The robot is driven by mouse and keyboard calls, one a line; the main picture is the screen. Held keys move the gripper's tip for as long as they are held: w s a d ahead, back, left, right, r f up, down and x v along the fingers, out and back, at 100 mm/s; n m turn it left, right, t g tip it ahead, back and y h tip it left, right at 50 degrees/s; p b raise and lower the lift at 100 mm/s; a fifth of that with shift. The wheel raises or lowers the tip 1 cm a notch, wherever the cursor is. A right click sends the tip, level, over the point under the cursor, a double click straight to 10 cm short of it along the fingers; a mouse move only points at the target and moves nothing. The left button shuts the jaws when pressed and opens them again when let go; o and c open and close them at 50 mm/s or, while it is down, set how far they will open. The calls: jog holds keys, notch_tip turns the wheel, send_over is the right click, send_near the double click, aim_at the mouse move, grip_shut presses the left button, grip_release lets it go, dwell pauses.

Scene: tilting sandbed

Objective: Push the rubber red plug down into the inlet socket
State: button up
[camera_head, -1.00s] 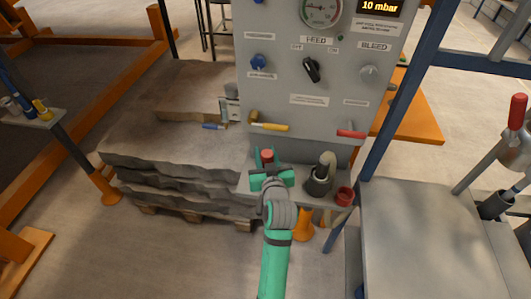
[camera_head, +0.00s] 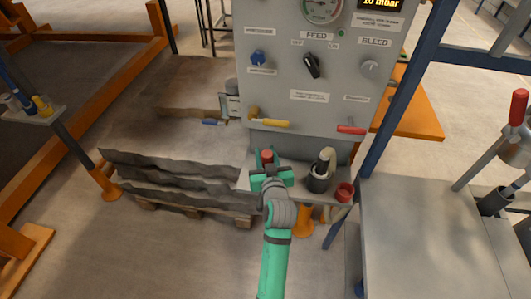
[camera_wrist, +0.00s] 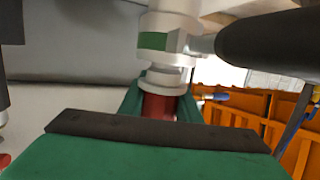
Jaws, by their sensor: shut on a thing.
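My gripper (camera_head: 268,170) is at the front of the panel's ledge, with its green fingers around a red piece, which I take to be the rubber red plug (camera_head: 267,155). In the wrist view the red plug (camera_wrist: 160,105) shows between the green fingers, its lower part hidden behind a dark finger pad. A white fitting with a green band (camera_wrist: 165,40) lines up with the red piece there. I cannot tell whether they touch. I cannot make out the inlet socket for certain. A dark grey cup (camera_head: 319,184) on the ledge right of my gripper holds a black-and-white piece (camera_head: 326,160).
A red cup (camera_head: 345,192) sits at the ledge's right end. Above are a yellow-handled valve (camera_head: 270,124) and a red-handled valve (camera_head: 351,129) on the grey panel (camera_head: 290,75). Layered sand blocks (camera_head: 180,175) lie left. A blue post (camera_head: 395,110) rises right.

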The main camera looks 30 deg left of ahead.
jog(key=shift+f, duration=0.9)
jog(key=o, duration=1.3)
jog(key=v, duration=1)
jog(key=shift+s+d+r, duration=0.15)
jog(key=shift+s+d, duration=0.1)
jog(key=shift+d, duration=0.05)
